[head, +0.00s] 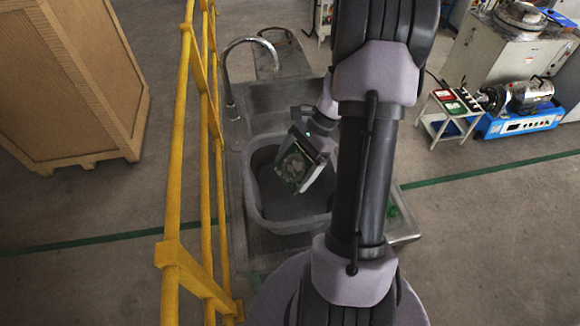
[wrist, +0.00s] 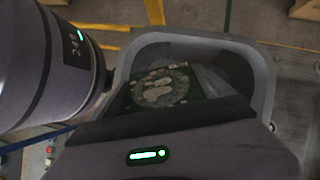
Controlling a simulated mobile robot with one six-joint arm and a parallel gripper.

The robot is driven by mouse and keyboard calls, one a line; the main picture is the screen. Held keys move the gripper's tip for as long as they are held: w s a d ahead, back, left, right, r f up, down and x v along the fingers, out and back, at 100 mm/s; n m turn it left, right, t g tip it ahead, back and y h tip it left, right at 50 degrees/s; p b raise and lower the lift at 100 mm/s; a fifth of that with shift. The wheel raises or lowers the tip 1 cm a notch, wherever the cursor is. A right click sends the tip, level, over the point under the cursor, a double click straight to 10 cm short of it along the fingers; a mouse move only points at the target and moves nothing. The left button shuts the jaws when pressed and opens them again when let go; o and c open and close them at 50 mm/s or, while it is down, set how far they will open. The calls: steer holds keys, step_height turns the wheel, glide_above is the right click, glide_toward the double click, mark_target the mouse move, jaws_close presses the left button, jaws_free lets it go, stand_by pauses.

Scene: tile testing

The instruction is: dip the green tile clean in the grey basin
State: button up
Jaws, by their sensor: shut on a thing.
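The green tile (head: 296,168) is in my gripper (head: 312,151), tilted, over the grey basin (head: 252,200) in the head view. Large pale blotches cover much of its face. In the wrist view the tile (wrist: 163,85) sticks out past the dark fingers of my gripper (wrist: 165,115), with the basin's rim (wrist: 263,80) around it. My gripper is shut on the tile's near edge, which the fingers hide. I cannot tell whether the tile's lower edge is below the basin's rim or touches anything inside.
A curved tap (head: 232,75) stands at the basin's back left. A yellow railing (head: 181,140) runs close along the left side. A small white rack (head: 443,118) with coloured pieces and a blue machine (head: 520,121) stand at the right. My arm hides the basin's right side.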

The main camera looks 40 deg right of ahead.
mark_target(295, 167)
steer(key=shift+s+d+f, duration=0.1)
steer(key=shift+d+f, duration=0.05)
steer(key=shift+f, duration=0.2)
step_height(295, 167, down, 17)
steer(key=b, duration=1.4)
steer(key=shift+f, duration=0.1)
stand_by(0.6)
step_height(295, 167, up, 17)
steer(key=p, duration=1.3)
steer(key=shift+p, duration=0.35)
stand_by(1.3)
step_height(295, 167, up, 4)
steer(key=p, duration=0.3)
stand_by(0.5)
